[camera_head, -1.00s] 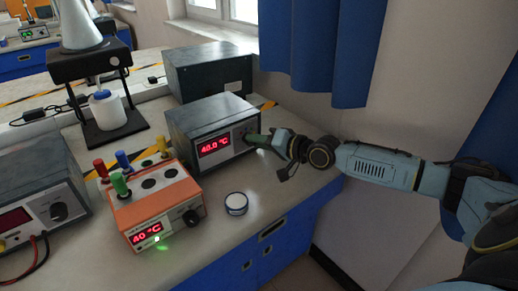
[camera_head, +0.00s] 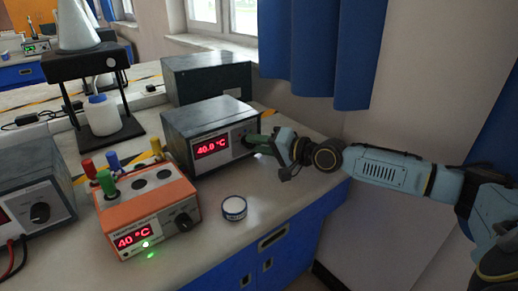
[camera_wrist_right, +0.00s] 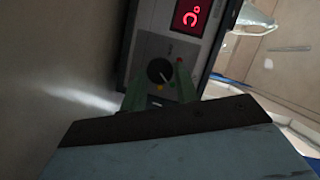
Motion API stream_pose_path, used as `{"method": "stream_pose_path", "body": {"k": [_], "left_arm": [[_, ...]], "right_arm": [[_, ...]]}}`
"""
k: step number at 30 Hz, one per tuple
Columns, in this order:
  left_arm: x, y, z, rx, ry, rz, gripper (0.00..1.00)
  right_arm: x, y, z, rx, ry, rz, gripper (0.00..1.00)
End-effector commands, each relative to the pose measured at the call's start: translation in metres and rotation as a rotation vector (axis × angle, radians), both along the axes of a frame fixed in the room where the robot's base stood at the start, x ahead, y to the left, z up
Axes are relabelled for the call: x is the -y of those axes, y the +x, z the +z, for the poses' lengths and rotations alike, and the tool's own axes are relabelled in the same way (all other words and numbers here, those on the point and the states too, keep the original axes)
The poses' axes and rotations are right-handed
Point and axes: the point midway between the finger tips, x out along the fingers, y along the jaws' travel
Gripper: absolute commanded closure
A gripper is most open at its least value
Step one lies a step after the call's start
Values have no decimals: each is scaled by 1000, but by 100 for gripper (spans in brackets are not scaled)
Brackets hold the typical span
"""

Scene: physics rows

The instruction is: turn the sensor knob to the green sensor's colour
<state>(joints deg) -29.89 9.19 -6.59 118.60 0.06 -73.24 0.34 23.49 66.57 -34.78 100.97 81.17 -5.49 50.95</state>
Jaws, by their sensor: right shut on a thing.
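My right gripper (camera_head: 276,146) is at the front of the grey instrument (camera_head: 208,118), whose red display reads 40.0 °C. In the right wrist view its green fingers are on both sides of the black knob (camera_wrist_right: 160,71), shut on it. A white pointer line on the knob slants to the lower right there, with small red and yellow marks around the dial. The green sensor (camera_head: 106,182) stands upright in the orange box (camera_head: 150,212), near the red, blue and yellow ones. My left gripper is not in view.
The orange box has its own black knob (camera_head: 183,221), a 40 °C display and a lit green lamp. A small round white-topped tin (camera_head: 234,207) stands near the bench's front edge. Another grey instrument (camera_head: 35,190) is at left, and a dark box (camera_head: 207,79) stands behind.

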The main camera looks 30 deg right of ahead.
Motion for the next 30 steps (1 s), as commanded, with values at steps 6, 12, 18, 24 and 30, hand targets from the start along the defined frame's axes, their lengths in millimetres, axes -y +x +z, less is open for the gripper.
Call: {"method": "stream_pose_path", "body": {"k": [6, 12, 18, 24, 30], "left_arm": [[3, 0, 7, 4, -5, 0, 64], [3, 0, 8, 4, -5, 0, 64], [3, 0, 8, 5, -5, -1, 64], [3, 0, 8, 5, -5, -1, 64], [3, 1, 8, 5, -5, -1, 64]], "right_arm": [[3, 1, 3, 7, 8, -5, 92], [3, 1, 4, 8, 8, -6, 92], [3, 1, 4, 8, 8, -6, 66], [2, 1, 2, 5, 8, -3, 48], [1, 0, 1, 2, 8, -2, 48]]}}
